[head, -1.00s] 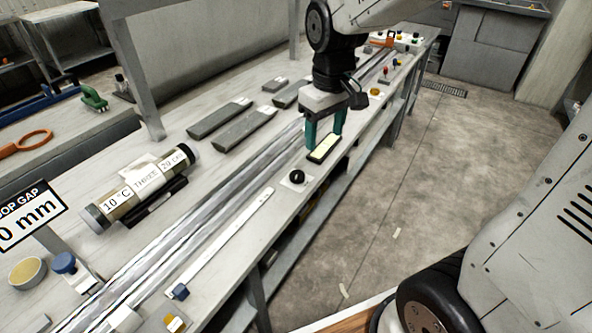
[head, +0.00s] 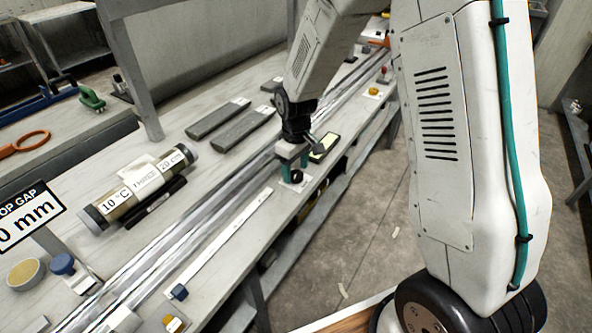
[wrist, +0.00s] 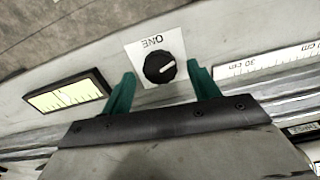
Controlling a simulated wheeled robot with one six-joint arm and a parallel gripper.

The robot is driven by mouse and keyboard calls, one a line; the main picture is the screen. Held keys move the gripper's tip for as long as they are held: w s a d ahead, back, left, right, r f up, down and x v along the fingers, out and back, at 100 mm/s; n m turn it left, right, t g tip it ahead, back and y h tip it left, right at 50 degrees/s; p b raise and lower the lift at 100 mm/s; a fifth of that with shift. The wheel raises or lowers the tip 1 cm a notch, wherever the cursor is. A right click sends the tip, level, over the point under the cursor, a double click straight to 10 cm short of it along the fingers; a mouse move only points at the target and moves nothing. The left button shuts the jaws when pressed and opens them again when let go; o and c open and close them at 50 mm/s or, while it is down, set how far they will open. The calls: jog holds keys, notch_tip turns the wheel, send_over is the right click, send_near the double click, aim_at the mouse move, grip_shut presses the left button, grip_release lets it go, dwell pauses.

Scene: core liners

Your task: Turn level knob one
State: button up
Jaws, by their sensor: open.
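The level knob one is a round black knob with a white pointer line (wrist: 159,67), on a white plate lettered "ONE" in the wrist view. In the head view the knob (head: 296,176) shows at the bench's front edge, partly covered by my gripper. My gripper (wrist: 160,78) is open, its two green fingers on either side of the knob with gaps to it. In the head view my gripper (head: 294,172) points down over the knob. I cannot tell whether the fingertips reach its height. A level vial with a yellow-green face (wrist: 68,96) lies left of the knob in the wrist view.
A white ruler strip (head: 222,240) and clear rails (head: 180,245) run along the bench. A labelled core tube (head: 140,188) and grey bars (head: 240,130) lie behind. A yellow button (head: 373,91) sits farther along the bench edge.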

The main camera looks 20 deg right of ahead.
aim_at(296, 174)
jog(key=shift+f, duration=0.65)
jog(key=c, duration=1)
jog(key=shift+o, duration=0.2)
jog(key=shift+m, duration=2.5)
jog(key=o, duration=1)
jog(key=shift+c, duration=0.2)
jog(key=shift+r, duration=0.1)
notch_tip(296, 174, up, 8)
jog(key=shift+f, duration=0.15)
